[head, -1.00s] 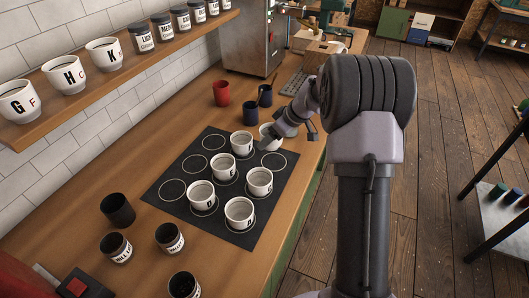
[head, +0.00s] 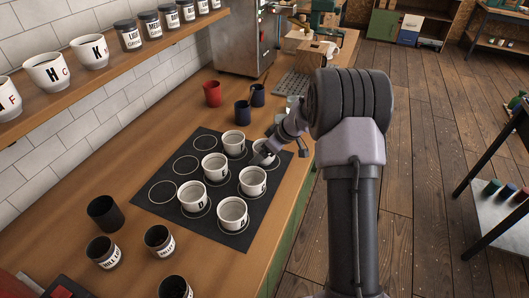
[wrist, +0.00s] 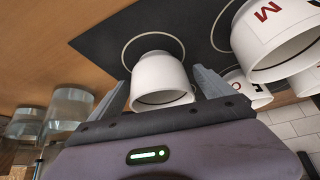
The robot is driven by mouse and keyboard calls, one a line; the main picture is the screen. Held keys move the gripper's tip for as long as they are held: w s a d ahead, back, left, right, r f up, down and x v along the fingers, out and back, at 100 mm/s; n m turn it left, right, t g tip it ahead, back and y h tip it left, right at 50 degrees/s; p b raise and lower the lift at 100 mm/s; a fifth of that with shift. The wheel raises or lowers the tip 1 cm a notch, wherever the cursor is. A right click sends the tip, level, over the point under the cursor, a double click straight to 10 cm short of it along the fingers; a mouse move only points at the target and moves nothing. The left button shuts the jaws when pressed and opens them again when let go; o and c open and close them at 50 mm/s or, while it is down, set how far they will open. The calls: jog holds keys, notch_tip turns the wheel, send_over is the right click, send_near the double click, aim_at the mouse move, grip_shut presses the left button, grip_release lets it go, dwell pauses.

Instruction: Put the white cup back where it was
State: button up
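The white cup (wrist: 160,80) is between the two fingers of my gripper (wrist: 162,72) in the wrist view. In the head view the cup (head: 263,153) shows partly behind my gripper (head: 280,150), near the far right corner of the mat (head: 262,225). No letter shows on its visible side.
Several other white lettered cups (head: 216,168) stand on the mat close by, with empty rings at its left. A red cup (head: 212,94), dark cups (head: 242,112) and dark jars (head: 103,252) stand around it. A shelf (head: 110,72) runs along the tiled wall.

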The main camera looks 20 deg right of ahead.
jog(key=shift+r, duration=0.1)
jog(key=p+v, duration=0.3)
jog(key=v, duration=0.9)
jog(key=s+a+r+m, duration=0.2)
jog(key=s+a+r, duration=0.2)
jog(key=a+r, duration=0.35)
jog(key=s+a+r+m, duration=0.2)
jog(key=s+a+r, duration=0.25)
jog(key=s, duration=0.25)
jog(key=s+a+r+m, duration=0.2)
jog(key=s+a+r, duration=0.1)
jog(key=s+a, duration=0.25)
jog(key=s+a+f+m+h, duration=0.1)
jog(key=s+m, duration=0.4)
jog(key=s, duration=0.9)
jog(key=shift+a+f+h, duration=0.15)
jog(key=shift+a+h, duration=0.15)
jog(key=shift+a, duration=0.45)
jog(key=shift+s, duration=0.1)
